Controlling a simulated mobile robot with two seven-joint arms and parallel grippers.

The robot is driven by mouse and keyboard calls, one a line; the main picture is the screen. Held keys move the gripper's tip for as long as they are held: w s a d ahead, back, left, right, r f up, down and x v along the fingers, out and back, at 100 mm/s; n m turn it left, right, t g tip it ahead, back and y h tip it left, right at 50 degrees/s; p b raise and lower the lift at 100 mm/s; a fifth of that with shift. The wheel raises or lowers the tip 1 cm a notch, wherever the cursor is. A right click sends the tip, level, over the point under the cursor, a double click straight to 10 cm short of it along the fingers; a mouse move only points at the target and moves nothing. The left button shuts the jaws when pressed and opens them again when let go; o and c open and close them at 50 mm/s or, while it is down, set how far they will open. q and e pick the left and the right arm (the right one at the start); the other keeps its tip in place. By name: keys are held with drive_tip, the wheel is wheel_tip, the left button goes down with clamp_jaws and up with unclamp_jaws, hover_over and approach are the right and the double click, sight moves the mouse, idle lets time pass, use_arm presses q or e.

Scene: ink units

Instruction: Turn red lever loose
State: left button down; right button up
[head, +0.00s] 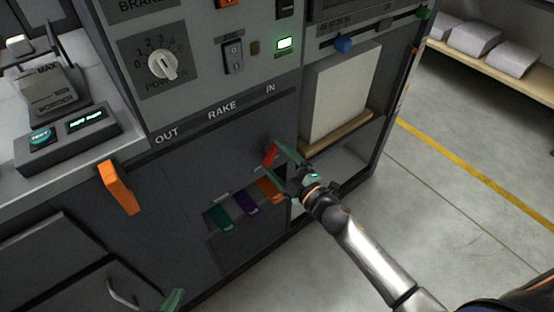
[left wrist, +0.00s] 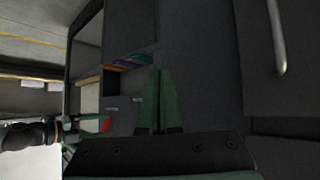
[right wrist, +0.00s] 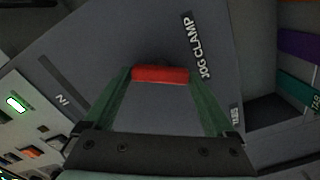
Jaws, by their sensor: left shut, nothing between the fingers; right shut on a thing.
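The red lever (head: 270,154) sits on the dark machine front, below the word IN. In the right wrist view the red lever (right wrist: 160,75) lies crosswise between the fingertips, near a JOG CLAMP label. My right gripper (head: 281,167) is shut on it; its green fingers (right wrist: 160,84) touch both ends of the lever. My left gripper (left wrist: 160,78) is shut and empty, its green fingers together in front of the dark panels. In the head view only a green tip of my left gripper (head: 174,298) shows at the bottom edge. The lever's mount is hidden behind it.
Teal (head: 221,218), purple (head: 246,203) and orange (head: 269,189) tabs sit in a recess below the lever. An orange handle (head: 120,187) sticks out from the panel at left. A paper stack (head: 338,95) stands in the right bay. The floor at right is clear.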

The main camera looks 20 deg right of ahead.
drive_tip(key=n, duration=0.3)
drive_tip(key=shift+f+b, duration=0.1)
drive_tip(key=shift+b, duration=0.2)
use_arm(q)
drive_tip(key=w+r+t, duration=0.2)
drive_tip(key=w+r, duration=0.2)
drive_tip(key=r, duration=0.1)
drive_tip(key=shift+a+r+m+t, duration=0.15)
drive_tip(key=shift+r+m+t, duration=0.15)
drive_tip(key=shift+t, duration=0.1)
use_arm(e)
drive_tip(key=shift+n, duration=1.5)
drive_tip(key=o, duration=1.1)
drive_tip(key=shift+c, duration=0.2)
